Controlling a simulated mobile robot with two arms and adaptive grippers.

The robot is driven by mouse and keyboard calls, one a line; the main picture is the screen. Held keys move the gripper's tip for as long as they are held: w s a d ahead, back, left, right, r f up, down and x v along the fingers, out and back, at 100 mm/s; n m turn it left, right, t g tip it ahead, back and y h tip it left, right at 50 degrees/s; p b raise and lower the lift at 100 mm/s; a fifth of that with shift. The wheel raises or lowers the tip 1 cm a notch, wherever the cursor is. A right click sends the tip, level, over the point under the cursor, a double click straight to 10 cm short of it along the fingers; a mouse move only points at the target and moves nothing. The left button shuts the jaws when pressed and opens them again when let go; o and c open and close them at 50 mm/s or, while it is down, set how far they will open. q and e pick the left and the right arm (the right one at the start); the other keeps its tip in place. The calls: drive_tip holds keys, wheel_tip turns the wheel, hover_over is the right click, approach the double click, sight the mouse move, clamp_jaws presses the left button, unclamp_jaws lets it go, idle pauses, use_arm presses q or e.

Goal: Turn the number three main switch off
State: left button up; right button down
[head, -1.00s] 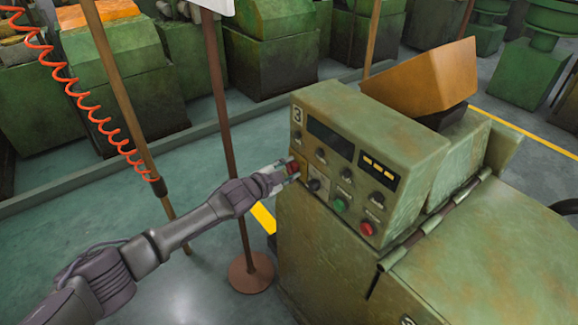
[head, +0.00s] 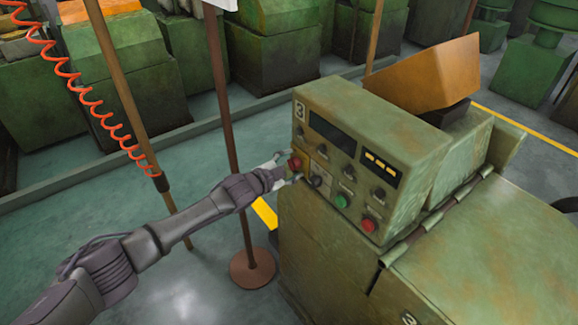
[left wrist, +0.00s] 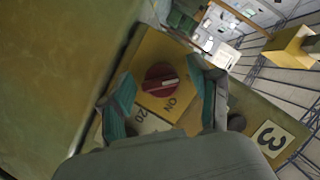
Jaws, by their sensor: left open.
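The number three machine's control panel (head: 345,145) carries a "3" plate at its upper left. Its red rotary main switch (head: 295,163) sits low at the panel's left end. My left gripper (head: 286,168) is at the switch, open. In the left wrist view its two fingers (left wrist: 163,88) stand on either side of the switch, apart from it; depth is hard to judge. My right gripper is not in view.
A brown post (head: 222,110) on a round base stands behind my left arm. An orange coiled hose (head: 85,95) hangs at left.

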use_arm(q)
drive_tip(key=v, duration=1.2)
